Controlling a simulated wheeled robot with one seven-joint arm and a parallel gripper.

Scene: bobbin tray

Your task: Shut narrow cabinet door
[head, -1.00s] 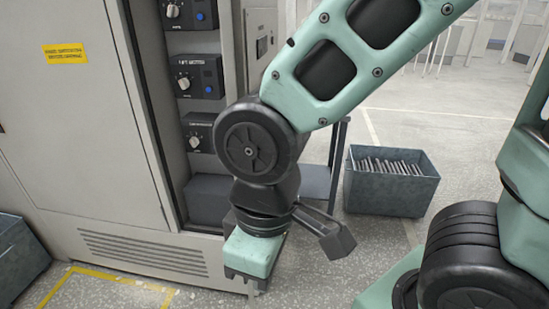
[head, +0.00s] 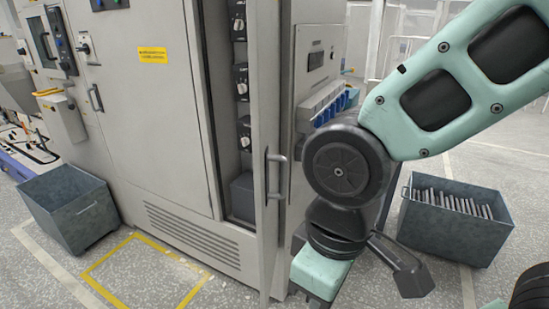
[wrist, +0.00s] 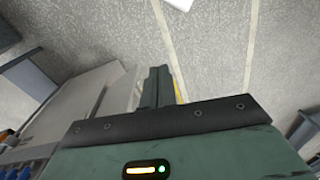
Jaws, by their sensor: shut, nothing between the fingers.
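The narrow cabinet door (head: 266,110) stands open, swung out toward me and seen nearly edge-on. Its bar handle (head: 277,178) is at mid-height. To its left the narrow compartment (head: 242,160) is exposed, with black knob units stacked inside. My gripper (head: 318,301) is low, just right of the door's lower part, on its outer side; I cannot tell if it touches. In the wrist view my gripper (wrist: 158,86) shows its fingers together and empty. A grey panel (wrist: 75,105) lies to their left there; I cannot tell if it is the door.
A grey bin of metal rods (head: 455,225) stands on the floor at right. An empty grey bin (head: 72,208) stands at left, near a yellow floor marking (head: 140,236). The floor in front of the cabinet is clear.

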